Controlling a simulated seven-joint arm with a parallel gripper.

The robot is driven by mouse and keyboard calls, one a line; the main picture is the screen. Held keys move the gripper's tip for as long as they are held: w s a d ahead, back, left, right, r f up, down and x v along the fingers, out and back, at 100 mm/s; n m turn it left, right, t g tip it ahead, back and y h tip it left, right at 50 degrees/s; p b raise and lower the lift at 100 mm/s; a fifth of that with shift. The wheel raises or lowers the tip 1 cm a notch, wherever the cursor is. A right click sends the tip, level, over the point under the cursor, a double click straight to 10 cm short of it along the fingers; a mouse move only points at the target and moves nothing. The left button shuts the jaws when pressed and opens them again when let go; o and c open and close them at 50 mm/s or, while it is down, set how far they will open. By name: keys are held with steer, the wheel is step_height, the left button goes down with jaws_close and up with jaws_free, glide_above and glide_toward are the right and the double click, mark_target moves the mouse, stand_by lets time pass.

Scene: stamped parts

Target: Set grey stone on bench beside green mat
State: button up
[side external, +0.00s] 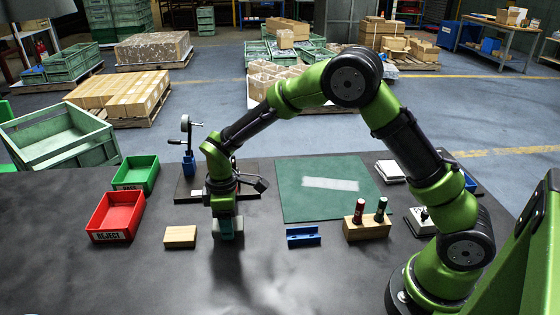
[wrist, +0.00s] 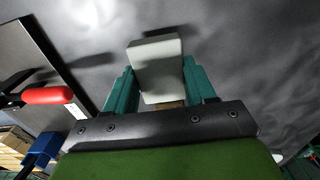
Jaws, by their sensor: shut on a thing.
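The grey stone (wrist: 156,62) is a pale block between the two teal fingers of my gripper (wrist: 158,88) in the wrist view; the fingers are shut on it. In the side external view my gripper (side external: 229,230) points down low over the dark bench (side external: 170,275), left of the green mat (side external: 305,205). The stone is mostly hidden by the fingers there. I cannot tell whether it touches the bench. The mat lies flat and bears a pale strip.
A wooden block (side external: 180,237) and red REJECT bin (side external: 115,217) are left of my gripper. A blue bracket (side external: 303,236) and wooden holder (side external: 366,228) with two dark cylinders are right. A dark plate (side external: 185,195) with a gauge stand lies behind. The front bench is clear.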

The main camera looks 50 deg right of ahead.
steer(key=shift+f, duration=1)
steer(key=shift+f, duration=0.2)
steer(key=o, duration=1.2)
